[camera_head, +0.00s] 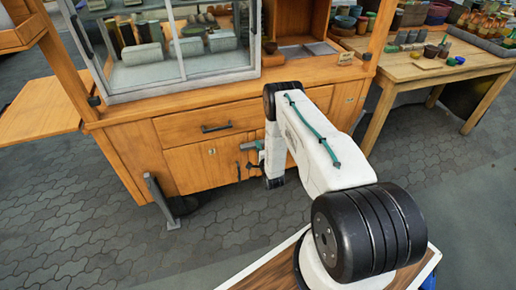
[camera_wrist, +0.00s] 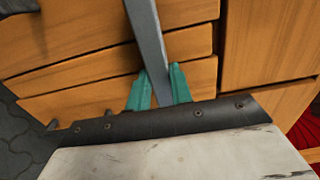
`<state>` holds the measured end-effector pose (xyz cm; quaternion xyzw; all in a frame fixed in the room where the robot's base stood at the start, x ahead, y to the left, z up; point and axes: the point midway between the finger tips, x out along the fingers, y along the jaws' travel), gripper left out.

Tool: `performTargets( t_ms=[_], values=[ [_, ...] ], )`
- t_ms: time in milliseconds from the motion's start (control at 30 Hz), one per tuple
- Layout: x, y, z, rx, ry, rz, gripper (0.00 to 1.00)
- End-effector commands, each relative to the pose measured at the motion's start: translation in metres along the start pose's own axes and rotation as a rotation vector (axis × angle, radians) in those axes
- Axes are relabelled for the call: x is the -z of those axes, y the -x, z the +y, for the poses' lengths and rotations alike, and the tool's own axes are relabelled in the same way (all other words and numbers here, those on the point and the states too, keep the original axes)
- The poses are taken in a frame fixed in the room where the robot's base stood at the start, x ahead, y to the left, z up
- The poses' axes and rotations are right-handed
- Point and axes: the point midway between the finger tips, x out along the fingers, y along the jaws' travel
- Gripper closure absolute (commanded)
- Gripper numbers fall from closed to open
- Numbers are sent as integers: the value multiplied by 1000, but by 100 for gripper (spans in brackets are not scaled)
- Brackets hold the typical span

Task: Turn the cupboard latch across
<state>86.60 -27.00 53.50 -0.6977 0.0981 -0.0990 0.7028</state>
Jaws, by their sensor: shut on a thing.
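The cupboard (camera_head: 180,165) is orange wood, with a drawer above lower doors. My gripper (camera_head: 254,145), with teal fingers, is at the cupboard front below the drawer, partly hidden by my arm. In the wrist view my gripper (camera_wrist: 158,84) is shut on the latch (camera_wrist: 146,30), a straight grey bar. The bar passes between the two fingers and runs up out of the picture, slightly tilted. Its lower end is hidden behind the wrist housing. In the head view the latch is too small and covered to tell its angle.
A dark drawer handle (camera_head: 216,127) is up and left of my gripper. A glass case (camera_head: 180,50) sits on top. A wooden table (camera_head: 430,68) with pots is at the right.

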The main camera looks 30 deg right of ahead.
Motion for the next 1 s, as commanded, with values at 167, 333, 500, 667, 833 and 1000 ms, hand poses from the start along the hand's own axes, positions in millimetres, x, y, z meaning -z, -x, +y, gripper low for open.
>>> performTargets(
  t_ms=[167, 333, 500, 667, 833, 1000],
  values=[
    [1, 0, 1, -1, -9, 2, 100],
    [1, 0, 1, -2, -9, 2, 100],
    [0, 0, 1, -2, -9, 2, 59],
    [0, 0, 0, -1, -8, 1, 56],
    [0, 2, 0, -1, -8, 0, 56],
    [0, 24, 1, -4, -9, 1, 56]
  ],
)
